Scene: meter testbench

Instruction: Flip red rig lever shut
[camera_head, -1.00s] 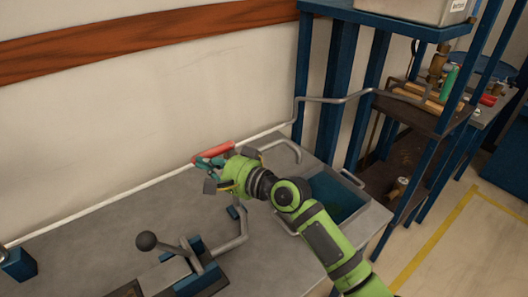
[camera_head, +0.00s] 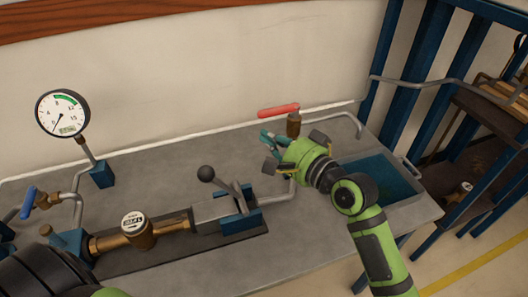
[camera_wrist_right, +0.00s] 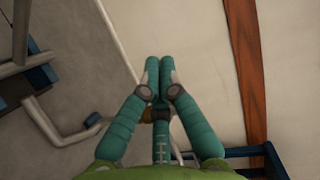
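The red lever (camera_head: 278,112) sits on top of a brass valve (camera_head: 294,125) on a pipe at the back right of the bench. It points left, roughly along the wall. My right gripper (camera_head: 266,139) is just in front of and below the lever's left end, apart from it in the head view. In the right wrist view its teal fingers (camera_wrist_right: 159,72) are together at the tips with nothing visible between them. The lever cannot be made out there; a bit of brass shows behind the fingers. My left gripper is out of view.
A black-knobbed clamp lever (camera_head: 206,174) stands left of my right gripper. A brass meter (camera_head: 138,229), a pressure gauge (camera_head: 62,113) and a blue-handled valve (camera_head: 29,202) are further left. A blue basin (camera_head: 375,180) is sunk at the right.

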